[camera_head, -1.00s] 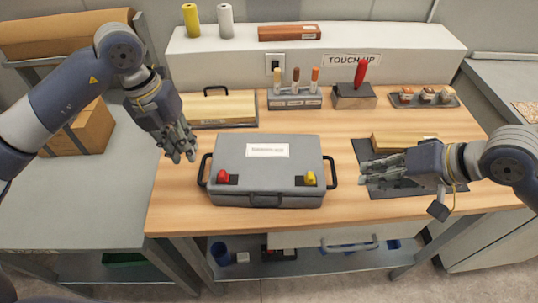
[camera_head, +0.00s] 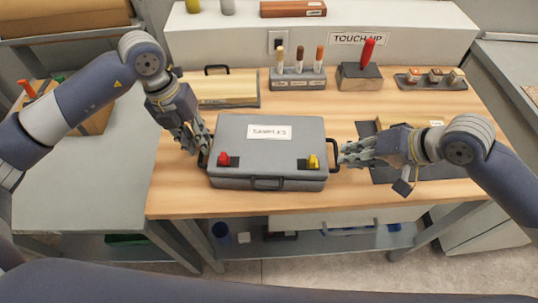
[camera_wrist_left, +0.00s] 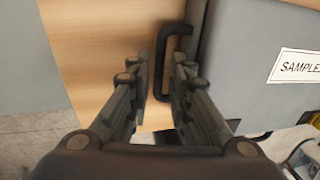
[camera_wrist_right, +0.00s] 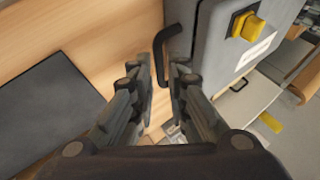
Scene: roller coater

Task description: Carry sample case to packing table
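The grey sample case (camera_head: 250,158) lies flat on the wooden bench, with a "SAMPLES" label, a red latch (camera_head: 223,159) and a yellow latch (camera_head: 313,162) on its lid. My left gripper (camera_head: 203,152) is at the case's left side handle; in the left wrist view the black handle (camera_wrist_left: 187,30) lies ahead between its parted fingers. My right gripper (camera_head: 343,157) is at the right side handle (camera_head: 333,151); in the right wrist view that handle (camera_wrist_right: 160,50) also lies ahead between parted fingers. Neither gripper is closed on a handle.
Behind the case are a wooden panel (camera_head: 228,90), a marker holder (camera_head: 298,78) and a block with a red tool (camera_head: 360,77). A dark mat (camera_head: 366,130) lies right.

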